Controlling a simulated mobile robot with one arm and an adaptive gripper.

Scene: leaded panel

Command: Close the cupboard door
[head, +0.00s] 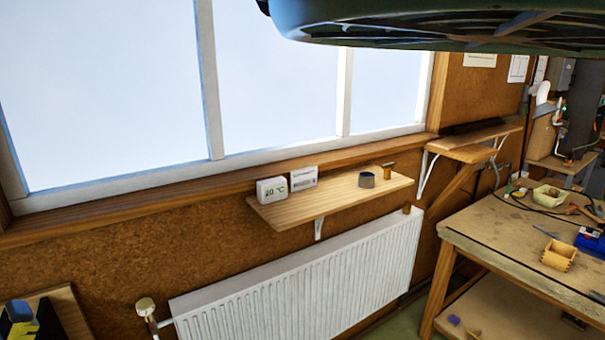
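No cupboard door can be made out in the head view. My gripper does not show in this frame, so its state and its place relative to any door are hidden. A dark green rounded shape with a ribbed underside fills the top right of the view, close to the camera; I cannot tell what it is.
A wooden shelf (335,198) with a thermometer display (271,191) is fixed below the window (280,80). A white radiator (300,285) hangs under it. A workbench (490,235) with a wooden box (558,255) and several tools stands at the right.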

